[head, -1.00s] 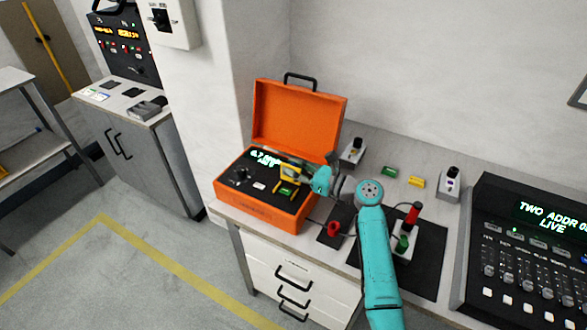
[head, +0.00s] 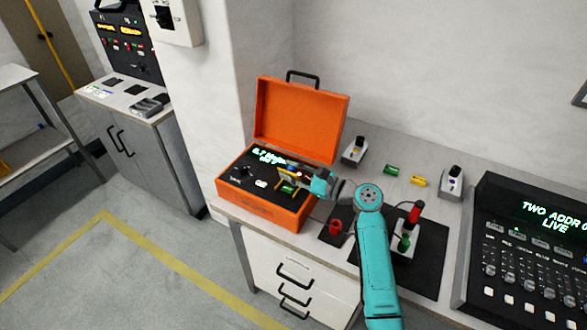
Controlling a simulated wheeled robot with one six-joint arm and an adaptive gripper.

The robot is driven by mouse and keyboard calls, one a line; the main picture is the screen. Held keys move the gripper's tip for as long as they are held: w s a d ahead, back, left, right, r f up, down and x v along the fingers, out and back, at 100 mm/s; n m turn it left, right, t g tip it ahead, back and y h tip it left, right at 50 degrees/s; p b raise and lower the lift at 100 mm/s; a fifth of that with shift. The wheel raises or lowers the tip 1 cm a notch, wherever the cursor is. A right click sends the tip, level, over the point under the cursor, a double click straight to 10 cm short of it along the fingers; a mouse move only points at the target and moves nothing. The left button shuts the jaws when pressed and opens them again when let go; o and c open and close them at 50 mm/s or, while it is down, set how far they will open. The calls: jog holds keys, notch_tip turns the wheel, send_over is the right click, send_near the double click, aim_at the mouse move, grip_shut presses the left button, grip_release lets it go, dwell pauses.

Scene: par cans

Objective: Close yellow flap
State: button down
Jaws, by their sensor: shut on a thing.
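The yellow flap (head: 284,182) is a small frame on the black panel of the open orange case (head: 262,210). It stands tilted up from the panel, with a green item (head: 288,189) beside it. My gripper (head: 294,175) reaches in from the right, its dark fingers at the flap's upper part and shut on it. The fingers hide part of the flap, so the exact contact is hard to see.
The case lid (head: 300,120) stands open behind. A red cup-like object (head: 334,227) and a red-and-green handled tool (head: 410,222) are close to my arm. A black console (head: 530,250) stands at the right. Green and yellow blocks (head: 391,169) lie behind.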

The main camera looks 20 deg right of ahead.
jog(key=n, duration=0.2)
jog(key=s+a+n, duration=0.1)
jog(key=shift+f+n, duration=0.25)
jog(key=shift+n, duration=0.05)
jog(key=shift+s+a+f+n, duration=0.15)
jog(key=shift+f+n, duration=0.05)
jog(key=shift+n, duration=0.5)
jog(key=shift+s+a+f+n, duration=0.15)
jog(key=shift+s+n, duration=0.05)
jog(key=shift+n, duration=0.5)
jog(key=shift+s+a+f+n, duration=0.15)
jog(key=shift+f+n, duration=0.05)
jog(key=shift+n, duration=0.5)
jog(key=c, duration=1.1)
grip_release()
jog(key=shift+a+f, duration=0.1)
jog(key=shift+f, duration=0.05)
